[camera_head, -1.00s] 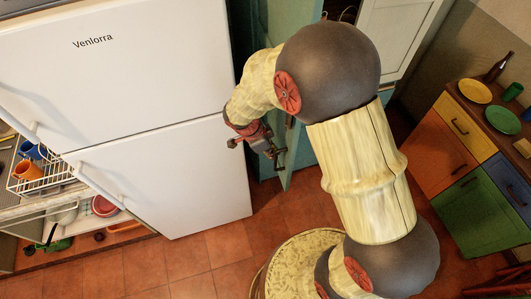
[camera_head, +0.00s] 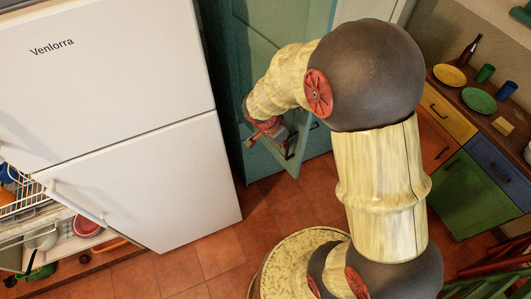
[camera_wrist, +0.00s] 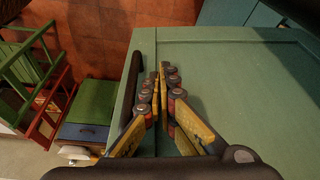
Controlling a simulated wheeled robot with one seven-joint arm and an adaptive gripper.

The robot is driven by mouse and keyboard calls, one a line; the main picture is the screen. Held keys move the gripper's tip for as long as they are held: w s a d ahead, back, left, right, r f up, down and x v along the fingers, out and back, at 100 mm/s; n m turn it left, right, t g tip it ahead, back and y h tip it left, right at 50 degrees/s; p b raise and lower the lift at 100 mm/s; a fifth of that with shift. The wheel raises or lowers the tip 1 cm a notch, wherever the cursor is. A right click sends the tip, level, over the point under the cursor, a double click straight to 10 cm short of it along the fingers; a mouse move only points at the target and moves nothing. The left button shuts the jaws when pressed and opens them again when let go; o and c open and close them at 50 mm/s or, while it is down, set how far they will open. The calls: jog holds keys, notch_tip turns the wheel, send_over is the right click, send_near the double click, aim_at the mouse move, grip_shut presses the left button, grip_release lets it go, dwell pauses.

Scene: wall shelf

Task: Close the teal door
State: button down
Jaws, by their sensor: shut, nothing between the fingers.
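The teal door (camera_head: 262,38) stands beside the fridge in the head view, partly behind my arm. It appears ajar, with its lower free corner standing out over the floor. In the wrist view the door's panel (camera_wrist: 245,85) fills the right side, with a dark bar-like handle (camera_wrist: 131,82) near its left edge. My gripper (camera_wrist: 161,75) is shut and empty, with its fingers in front of the door face beside the handle. In the head view my gripper (camera_head: 282,140) is at the door's lower part. Whether it touches the door I cannot tell.
A white fridge (camera_head: 110,110) stands close on the left. A dish rack (camera_head: 25,195) is at the far left. Tiled floor (camera_head: 190,262) is clear in front of the fridge.

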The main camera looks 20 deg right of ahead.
jog(key=w+d+n+t+y+p, duration=0.1)
jog(key=w+d+n+p, duration=0.2)
jog(key=w+d, duration=0.55)
jog(key=w+d+n+t+p, duration=0.1)
jog(key=w+d+n+p, duration=0.15)
jog(key=d, duration=1.15)
jog(key=w+d+n+y, duration=0.1)
jog(key=w+d+n, duration=0.2)
jog(key=w, duration=0.8)
jog(key=w+d+n+t+y+b, duration=0.1)
jog(key=w+d+n, duration=0.3)
jog(key=w, duration=0.8)
jog(key=d, duration=0.2)
jog(key=shift+w+d+r, duration=0.15)
jog(key=shift+w+d, duration=0.1)
jog(key=shift+d, duration=0.15)
